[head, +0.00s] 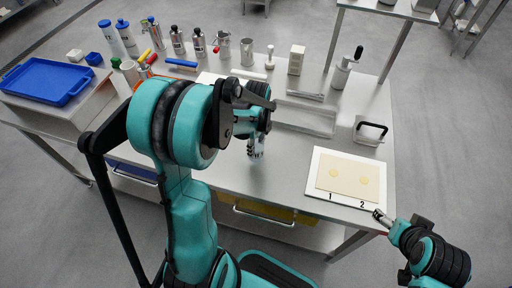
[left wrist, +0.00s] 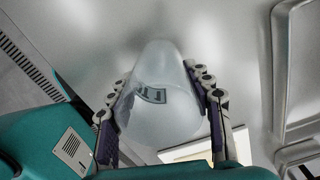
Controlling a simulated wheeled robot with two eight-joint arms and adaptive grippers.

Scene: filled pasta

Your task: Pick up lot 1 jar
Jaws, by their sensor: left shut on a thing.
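In the left wrist view a translucent whitish jar (left wrist: 158,112) with a small dark-marked label sits between the fingers of my left gripper (left wrist: 160,88). The fingers press on both of its sides. The label's text is too blurred to read. In the head view my left gripper (head: 256,150) is over the middle of the steel table, and my own arm covers much of it. The jar hardly shows there.
A white board (head: 315,178) marked 1 and 2 carries a pasta sheet (head: 348,177) with two pale mounds. Bottles and canisters (head: 178,40) line the back; a blue tray (head: 45,82) lies left.

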